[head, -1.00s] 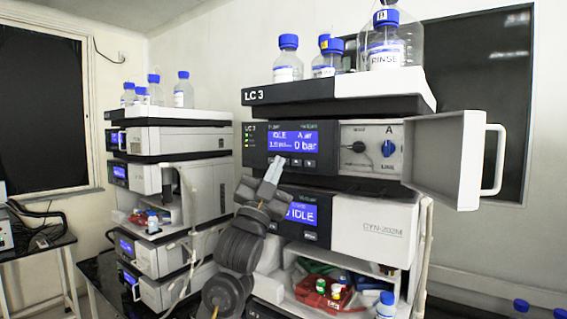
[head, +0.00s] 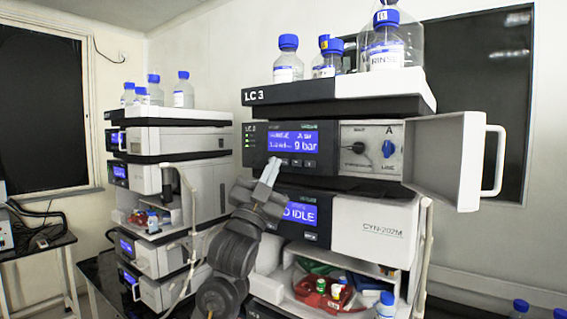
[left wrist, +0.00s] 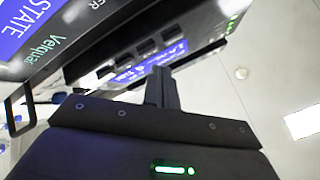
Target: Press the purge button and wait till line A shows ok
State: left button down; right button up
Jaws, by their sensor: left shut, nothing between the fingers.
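The LC 3 stack's upper pump module has a lit blue display (head: 293,142) with a row of small dark buttons (head: 297,163) below it. The display's first word is blurred, line A seems to read air, and the pressure reads 9 bar. My left gripper (head: 272,163) is shut and empty, its tips at the left end of the button row. They hide the button there, so I cannot tell which one they touch. In the left wrist view the shut fingers (left wrist: 162,75) reach up to the panel near the buttons (left wrist: 147,48). My right gripper is not in view.
The pump's white door (head: 447,160) stands open at the right, baring a blue knob (head: 388,149) marked A. Blue-capped bottles (head: 288,60) stand on top. A lower module (head: 375,228) reads idle. A red tray (head: 322,290) sits below. Another stack (head: 180,140) stands at left.

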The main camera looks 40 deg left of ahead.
pick_arm(q)
jog(key=s, duration=0.5)
jog(key=shift+p, duration=0.35)
dwell(5.5)
